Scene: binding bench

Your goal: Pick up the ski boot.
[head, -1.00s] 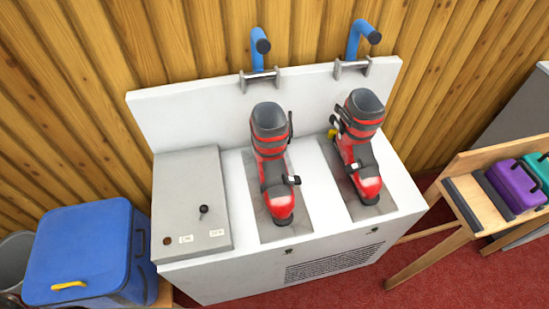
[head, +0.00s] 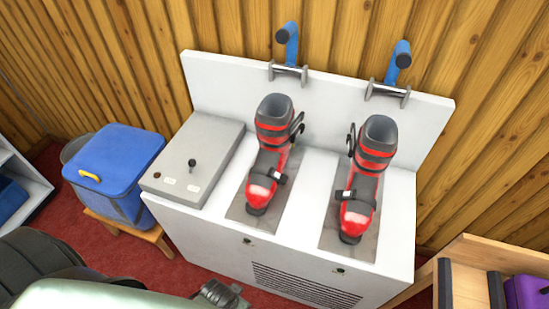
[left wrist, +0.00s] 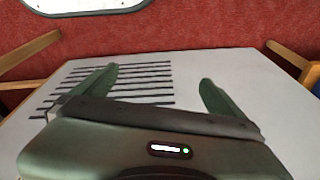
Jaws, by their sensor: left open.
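Two red and dark grey ski boots stand upright on a white bench in the head view. The left ski boot (head: 268,155) and the right ski boot (head: 363,178) each stand on a grey plate, toes toward me. Part of my left arm shows at the lower left of the head view, in front of the bench and below the boots. In the left wrist view my left gripper (left wrist: 158,76) is open, its two green fingers apart with nothing between them. It faces the white bench front with its dark vent slots (left wrist: 130,75). No boot shows in that view.
The white bench (head: 215,235) has a raised back panel with two blue angled tubes (head: 288,45). A grey control box (head: 195,160) with a lever is on its left. A blue bin (head: 115,165) stands further left. A wooden rack (head: 480,265) is at the lower right.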

